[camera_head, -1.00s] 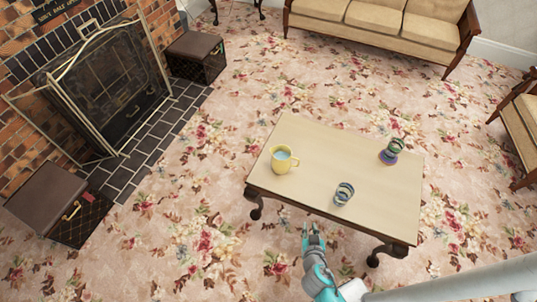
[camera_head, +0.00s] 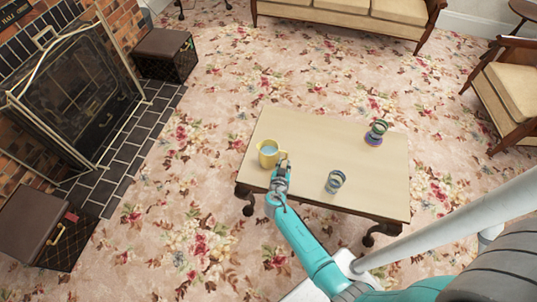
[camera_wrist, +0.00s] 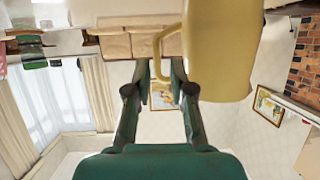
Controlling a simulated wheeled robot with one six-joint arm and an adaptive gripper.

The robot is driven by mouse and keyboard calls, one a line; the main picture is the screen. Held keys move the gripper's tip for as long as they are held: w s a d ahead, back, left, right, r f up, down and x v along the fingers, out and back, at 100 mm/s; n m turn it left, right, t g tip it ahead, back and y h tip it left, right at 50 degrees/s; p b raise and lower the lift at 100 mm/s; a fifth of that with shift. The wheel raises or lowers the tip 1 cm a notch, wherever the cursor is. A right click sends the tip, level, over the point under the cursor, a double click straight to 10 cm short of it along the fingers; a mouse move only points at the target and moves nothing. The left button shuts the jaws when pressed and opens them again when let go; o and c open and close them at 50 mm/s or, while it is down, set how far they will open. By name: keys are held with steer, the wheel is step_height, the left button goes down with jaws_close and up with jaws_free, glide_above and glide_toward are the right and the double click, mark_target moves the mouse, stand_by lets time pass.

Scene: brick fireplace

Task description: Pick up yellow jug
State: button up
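The yellow jug (camera_head: 269,155) stands upright on the left part of the coffee table (camera_head: 330,140), with something bluish inside. In the head view, my gripper (camera_head: 281,170) is at the jug's right side, by its handle. In the wrist view, the jug (camera_wrist: 222,50) fills the upper right, and its handle (camera_wrist: 157,58) reaches in front of my fingertips (camera_wrist: 159,66). The fingers stand apart with a gap between them. The handle overlaps this gap, but I cannot tell whether it touches a finger.
A striped glass (camera_head: 335,182) stands to the right of my gripper on the table. A dark, colourful cup-like item (camera_head: 376,134) stands farther back. A fireplace screen (camera_head: 75,85) and boxes are at the left. A sofa (camera_head: 345,12) and armchair (camera_head: 515,85) are behind and right.

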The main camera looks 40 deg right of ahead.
steer(key=shift+d+x, duration=0.2)
steer(key=shift+x, duration=2.6)
steer(key=shift+s+r, duration=0.1)
steer(key=shift+s, duration=0.05)
jaws_close()
steer(key=shift+r, duration=0.1)
